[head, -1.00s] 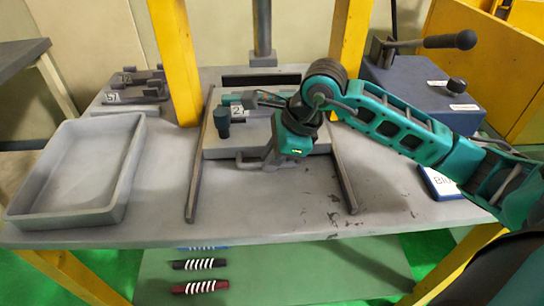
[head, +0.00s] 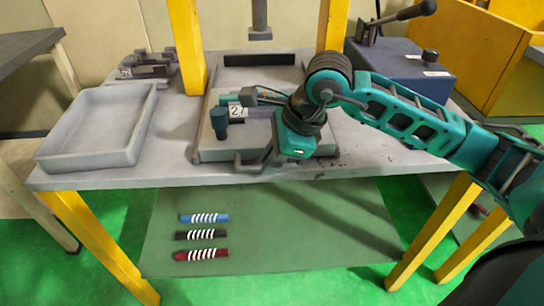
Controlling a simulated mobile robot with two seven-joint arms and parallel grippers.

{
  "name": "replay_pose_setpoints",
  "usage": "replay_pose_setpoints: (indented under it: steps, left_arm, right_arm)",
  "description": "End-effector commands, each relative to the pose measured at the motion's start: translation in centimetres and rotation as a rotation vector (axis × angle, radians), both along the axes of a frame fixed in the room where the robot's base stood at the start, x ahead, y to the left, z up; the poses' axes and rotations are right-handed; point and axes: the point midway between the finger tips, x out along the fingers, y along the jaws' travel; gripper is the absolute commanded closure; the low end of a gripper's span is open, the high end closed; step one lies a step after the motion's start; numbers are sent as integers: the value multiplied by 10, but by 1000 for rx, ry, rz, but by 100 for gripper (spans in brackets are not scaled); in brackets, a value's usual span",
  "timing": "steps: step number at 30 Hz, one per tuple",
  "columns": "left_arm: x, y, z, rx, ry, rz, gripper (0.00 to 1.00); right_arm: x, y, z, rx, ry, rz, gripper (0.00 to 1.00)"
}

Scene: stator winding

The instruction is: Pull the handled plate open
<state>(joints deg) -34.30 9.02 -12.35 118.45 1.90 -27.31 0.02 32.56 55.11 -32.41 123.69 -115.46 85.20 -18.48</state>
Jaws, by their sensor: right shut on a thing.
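The handled plate (head: 216,146) is a grey flat plate lying between two rails on the workbench, with a grey handle (head: 243,166) at its front edge. A fixture with a "27" label and a dark teal knob (head: 219,122) sits on it. My right gripper (head: 262,165) reaches down at the plate's front edge and is shut on the handle; the wrist hides part of the handle and the plate's right side. My left gripper is not in view.
A grey empty tray (head: 57,158) stands at the left. Yellow posts (head: 186,45) flank the press ram (head: 260,20) behind the plate. A blue box with a lever (head: 405,75) stands at the back right. Several striped rods (head: 203,235) lie on the lower shelf.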

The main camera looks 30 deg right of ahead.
Motion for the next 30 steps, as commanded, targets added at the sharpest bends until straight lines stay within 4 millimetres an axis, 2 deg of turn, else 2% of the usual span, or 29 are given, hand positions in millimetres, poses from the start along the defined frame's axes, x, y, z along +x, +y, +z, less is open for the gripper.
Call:
replay_pose_setpoints:
  steps: [17,18,24,26,30]
  left_arm:
    - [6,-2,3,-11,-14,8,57]
    - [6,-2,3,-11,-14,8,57]
    - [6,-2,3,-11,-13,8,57]
    - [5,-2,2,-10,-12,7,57]
    - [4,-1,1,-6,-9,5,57]
  right_arm:
    - [-4,1,0,-2,0,-2,100]
    - [-4,1,0,-2,0,-2,84]
    - [-4,1,0,-1,0,-1,65]
    - [-4,2,0,-1,0,-1,60]
    - [-4,2,0,0,-1,-1,60]
